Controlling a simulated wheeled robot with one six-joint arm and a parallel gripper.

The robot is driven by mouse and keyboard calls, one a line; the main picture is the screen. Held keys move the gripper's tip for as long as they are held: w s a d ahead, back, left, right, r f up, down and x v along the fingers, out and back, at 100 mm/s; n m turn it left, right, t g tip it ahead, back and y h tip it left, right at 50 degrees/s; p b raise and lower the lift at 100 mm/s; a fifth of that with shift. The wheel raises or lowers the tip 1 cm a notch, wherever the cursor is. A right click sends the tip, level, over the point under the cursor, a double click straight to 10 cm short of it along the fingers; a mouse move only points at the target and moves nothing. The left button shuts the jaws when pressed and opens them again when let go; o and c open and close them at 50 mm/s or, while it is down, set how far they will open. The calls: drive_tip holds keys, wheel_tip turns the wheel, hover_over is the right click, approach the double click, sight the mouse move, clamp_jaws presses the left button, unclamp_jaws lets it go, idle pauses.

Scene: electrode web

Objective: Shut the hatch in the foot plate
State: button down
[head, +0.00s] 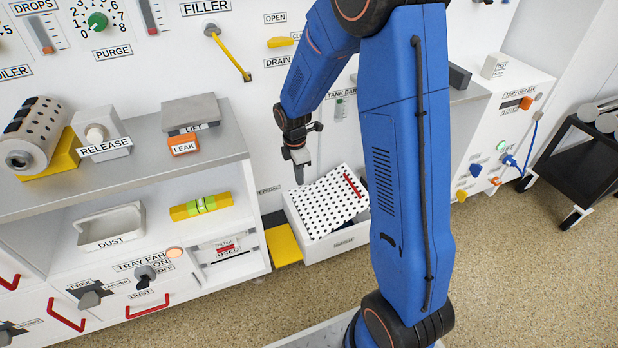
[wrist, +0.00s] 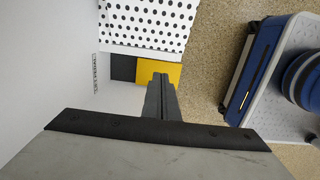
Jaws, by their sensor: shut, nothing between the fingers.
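A white panel with black dots and a red bar (head: 328,203) lies tilted over a white box (head: 338,243) low by the wall. It may be the hatch; no foot plate can be told for sure. In the wrist view the dotted panel (wrist: 150,22) fills the top. A yellow plate (head: 283,245) sits low, left of the box, and shows in the wrist view (wrist: 160,73) beside a dark patch (wrist: 123,68). My gripper (head: 299,178) is shut and empty, near the panel's upper left corner. In the wrist view its fingertips (wrist: 163,78) overlap the yellow plate.
A grey-topped bench (head: 120,160) with shelves stands at the left. The wall above carries several labelled controls, with a yellow lever (head: 232,55). A white cabinet (head: 505,120) and a black cart (head: 580,165) stand at the right. The speckled floor (head: 510,270) is open at the right front.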

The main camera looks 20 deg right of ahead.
drive_tip(key=w+d+r+h, duration=0.2)
drive_tip(key=d+r, duration=0.1)
drive_tip(key=d, duration=1.4)
approach(351, 182)
drive_tip(key=shift+h, duration=0.3)
drive_tip(key=x, duration=0.6)
drive_tip(key=shift+a+f, duration=0.25)
drive_tip(key=shift+f, duration=0.05)
drive_tip(key=shift+f, duration=0.1)
